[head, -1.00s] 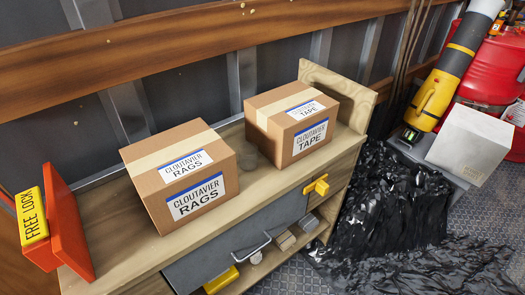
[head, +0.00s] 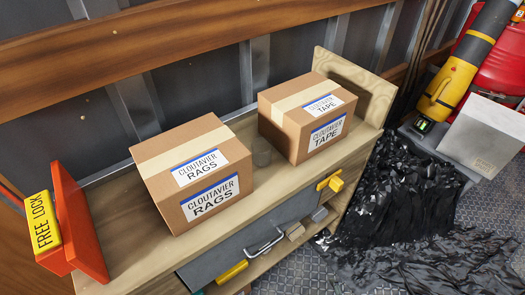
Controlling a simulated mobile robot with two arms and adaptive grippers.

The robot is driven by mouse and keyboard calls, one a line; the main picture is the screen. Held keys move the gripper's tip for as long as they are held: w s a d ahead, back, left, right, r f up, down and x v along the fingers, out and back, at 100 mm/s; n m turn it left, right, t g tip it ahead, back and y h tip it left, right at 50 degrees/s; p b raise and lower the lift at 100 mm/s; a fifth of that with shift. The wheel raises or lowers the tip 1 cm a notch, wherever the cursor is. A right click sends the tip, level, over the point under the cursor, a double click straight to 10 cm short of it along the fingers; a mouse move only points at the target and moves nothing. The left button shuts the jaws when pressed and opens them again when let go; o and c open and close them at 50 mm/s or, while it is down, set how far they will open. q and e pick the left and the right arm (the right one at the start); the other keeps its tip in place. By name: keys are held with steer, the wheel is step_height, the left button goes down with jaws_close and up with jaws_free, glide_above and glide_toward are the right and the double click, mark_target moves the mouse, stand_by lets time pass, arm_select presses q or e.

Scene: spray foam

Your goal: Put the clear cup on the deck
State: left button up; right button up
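I cannot tell which surface is called the deck; the bench top and the metal plate floor (head: 285,278) both show. Neither of my grippers is in view.
A grey drawer front (head: 215,262) with a handle is below. Black plastic sheeting (head: 395,200) lies right of the bench. A white box (head: 482,135) is at the right.

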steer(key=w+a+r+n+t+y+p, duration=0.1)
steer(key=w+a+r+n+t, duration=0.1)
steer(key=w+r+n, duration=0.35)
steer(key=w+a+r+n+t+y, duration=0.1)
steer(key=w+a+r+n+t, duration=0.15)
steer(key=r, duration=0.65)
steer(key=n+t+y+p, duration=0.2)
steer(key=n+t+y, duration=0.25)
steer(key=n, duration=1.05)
glide_toward(267, 156)
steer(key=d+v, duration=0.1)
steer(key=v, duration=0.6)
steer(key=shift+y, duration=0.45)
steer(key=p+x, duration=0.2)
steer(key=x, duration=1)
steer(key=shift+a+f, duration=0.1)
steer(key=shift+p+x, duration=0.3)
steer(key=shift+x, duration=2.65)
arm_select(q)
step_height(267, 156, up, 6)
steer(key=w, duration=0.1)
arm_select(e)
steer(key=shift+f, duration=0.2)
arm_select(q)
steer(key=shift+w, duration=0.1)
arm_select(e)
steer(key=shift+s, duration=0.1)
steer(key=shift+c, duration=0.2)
